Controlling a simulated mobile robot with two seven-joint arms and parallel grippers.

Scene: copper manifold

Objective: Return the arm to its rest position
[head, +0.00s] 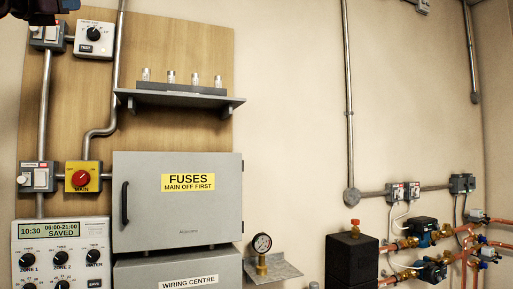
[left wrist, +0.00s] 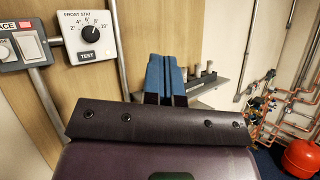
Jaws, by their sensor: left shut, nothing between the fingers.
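My left gripper (left wrist: 166,72) shows in the left wrist view, with its two blue fingers together and nothing between them. It is raised near the wooden board, beside the frost stat (left wrist: 88,35) and in front of the shelf. In the head view, a dark part of my left arm shows at the top left corner, over the upper edge of the board. The frost stat also shows there (head: 95,38). My right gripper is in neither view.
A grey shelf (head: 180,98) holds several fuses on the board (head: 190,45). Below are the shut fuse box (head: 178,215), the yellow and red main switch (head: 83,178) and a timer panel (head: 62,235). A gauge (head: 262,243) and copper pipework (head: 475,240) are to the right. A red vessel (left wrist: 301,157) stands low.

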